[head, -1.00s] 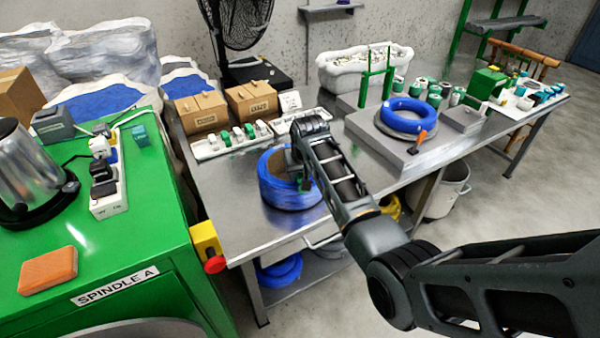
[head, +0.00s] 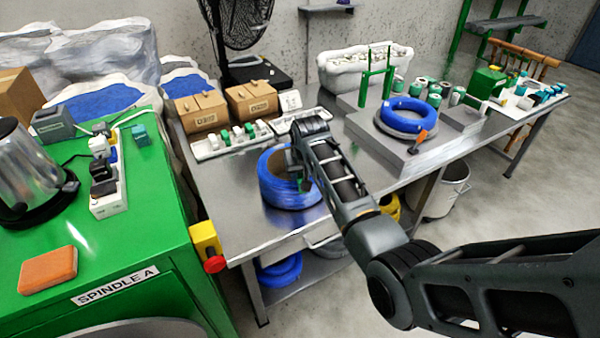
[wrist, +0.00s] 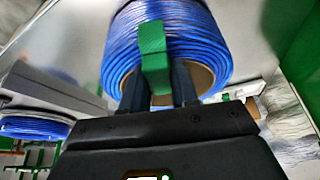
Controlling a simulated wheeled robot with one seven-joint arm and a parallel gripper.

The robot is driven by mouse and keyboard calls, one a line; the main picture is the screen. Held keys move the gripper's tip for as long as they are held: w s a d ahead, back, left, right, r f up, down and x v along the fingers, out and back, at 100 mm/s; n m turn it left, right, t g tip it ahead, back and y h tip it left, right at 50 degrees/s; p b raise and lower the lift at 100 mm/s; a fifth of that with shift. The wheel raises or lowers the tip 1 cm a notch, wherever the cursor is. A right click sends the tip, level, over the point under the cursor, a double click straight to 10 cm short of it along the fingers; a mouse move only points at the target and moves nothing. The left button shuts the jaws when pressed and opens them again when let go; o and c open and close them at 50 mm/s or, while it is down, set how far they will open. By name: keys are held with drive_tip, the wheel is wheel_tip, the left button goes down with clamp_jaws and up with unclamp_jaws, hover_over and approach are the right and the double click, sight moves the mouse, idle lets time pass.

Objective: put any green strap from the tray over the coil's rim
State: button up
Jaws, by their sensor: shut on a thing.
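The coil of blue cable (head: 283,196) stands on the steel table; it also fills the upper middle of the wrist view (wrist: 195,45). My gripper (head: 304,183) is at the coil's right side in the head view, partly hiding it. In the wrist view my gripper (wrist: 157,88) is shut on a green strap (wrist: 153,50), which lies across the blue windings at the coil's rim. I cannot tell whether the strap touches the cable. The white tray (head: 209,151) behind the coil holds several green and white straps.
Cardboard boxes (head: 202,112) stand behind the tray. To the right, a grey block (head: 377,143) carries another blue ring (head: 406,112). The green cabinet (head: 140,228) is at the left. Bare tabletop (head: 232,205) lies left of the coil.

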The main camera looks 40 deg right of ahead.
drive_tip(key=shift+f, duration=0.25)
idle(0.5)
drive_tip(key=o, duration=1.2)
drive_tip(key=shift+r, duration=0.1)
drive_tip(key=shift+r, duration=3.45)
